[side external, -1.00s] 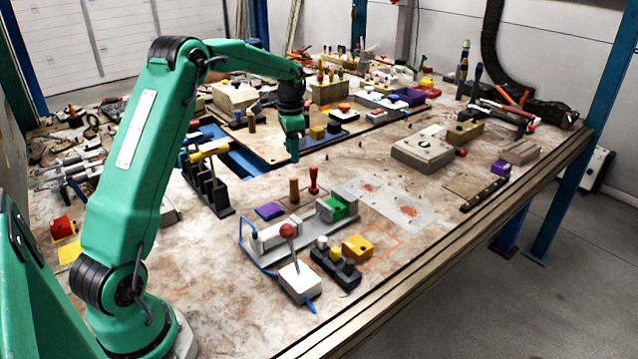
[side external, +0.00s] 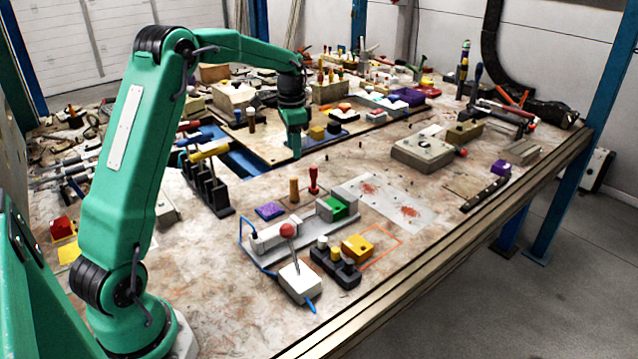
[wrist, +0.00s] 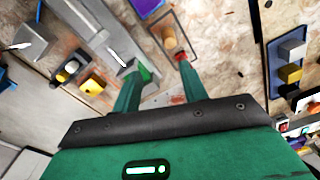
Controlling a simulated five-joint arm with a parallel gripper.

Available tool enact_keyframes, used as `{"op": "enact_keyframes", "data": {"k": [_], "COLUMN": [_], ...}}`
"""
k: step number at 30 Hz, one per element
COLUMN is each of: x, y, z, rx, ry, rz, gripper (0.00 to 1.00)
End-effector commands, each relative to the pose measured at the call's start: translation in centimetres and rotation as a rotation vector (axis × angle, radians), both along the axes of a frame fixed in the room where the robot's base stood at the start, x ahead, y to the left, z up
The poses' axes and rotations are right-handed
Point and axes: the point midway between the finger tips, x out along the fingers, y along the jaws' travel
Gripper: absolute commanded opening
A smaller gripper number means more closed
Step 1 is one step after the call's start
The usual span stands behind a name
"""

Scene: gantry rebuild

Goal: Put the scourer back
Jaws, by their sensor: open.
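My gripper (side external: 296,150) is open and empty, pointing down above the bench, behind the red peg in the side view. Its two fingers stand apart in the wrist view (wrist: 161,72). No thing is plainly recognisable as the scourer. A flat purple pad (side external: 269,211) lies left of the wooden peg and also shows at the top of the wrist view (wrist: 146,7). A green block (side external: 334,207) sits in a grey fixture (side external: 318,228); the left finger partly overlaps it in the wrist view. A purple block (side external: 501,167) lies at the right.
A wooden peg (side external: 294,190) and a red peg (side external: 313,180) stand upright near the fixture. A grey box (side external: 422,151) is at right.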

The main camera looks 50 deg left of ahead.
Motion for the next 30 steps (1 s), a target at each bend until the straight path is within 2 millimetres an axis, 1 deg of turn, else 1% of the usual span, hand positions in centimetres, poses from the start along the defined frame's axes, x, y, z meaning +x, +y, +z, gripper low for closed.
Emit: {"op": "enact_keyframes", "data": {"k": [1, 5, 9, 15, 18, 24, 30], "x": [-0.4, -1.7, -3.5, -6.7, -8.5, -12.3, -16.3], "y": [-0.9, -3.2, -5.9, -9.5, -11.1, -14.2, -16.8], "z": [1.0, 3.3, 5.6, 8.1, 9.1, 10.4, 10.8], "rx": [0.005, 0.015, 0.023, 0.026, 0.024, 0.013, -0.008], "ry": [-0.014, -0.048, -0.092, -0.152, -0.184, -0.246, -0.309], "rz": [0.006, 0.033, 0.066, 0.114, 0.138, 0.184, 0.230], "gripper": [0.43, 0.43, 0.43, 0.43, 0.43, 0.43, 0.43]}}
